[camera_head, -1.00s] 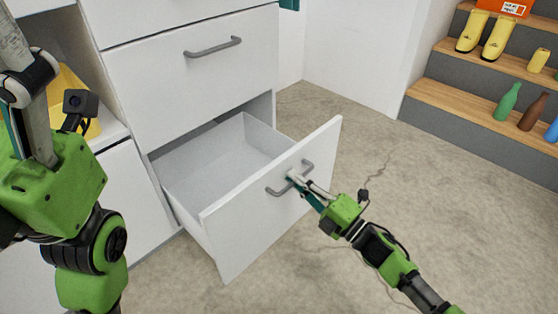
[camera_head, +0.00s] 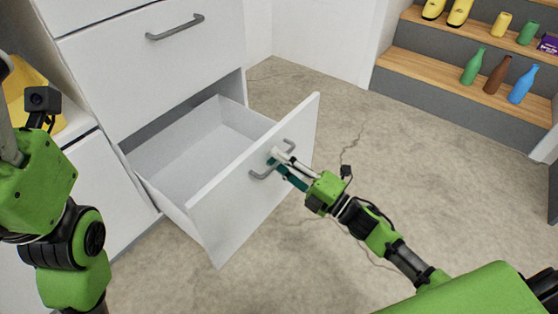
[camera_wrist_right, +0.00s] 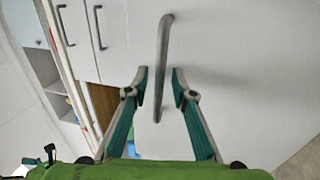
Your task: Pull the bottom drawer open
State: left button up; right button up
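The bottom drawer (camera_head: 225,208) is white, pulled well out of the cabinet, and its visible inside is empty. Its grey bar handle (camera_head: 257,174) is on the front panel. My right gripper (camera_head: 273,158) is at this handle. In the right wrist view, the handle (camera_wrist_right: 163,45) runs between the two parted fingertips of the right gripper (camera_wrist_right: 160,73), with a small gap showing beside it; the fingers are open around it. My left gripper (camera_head: 10,135) is at the left picture edge, largely cut off, away from the drawer.
A closed drawer (camera_head: 150,75) with its own handle is above. A yellow thing (camera_head: 20,100) lies in the cabinet opening at left. A stepped shelf (camera_head: 430,75) with bottles and boots stands at back right. Concrete floor around the drawer is clear.

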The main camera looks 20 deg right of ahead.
jog(key=v, duration=1.2)
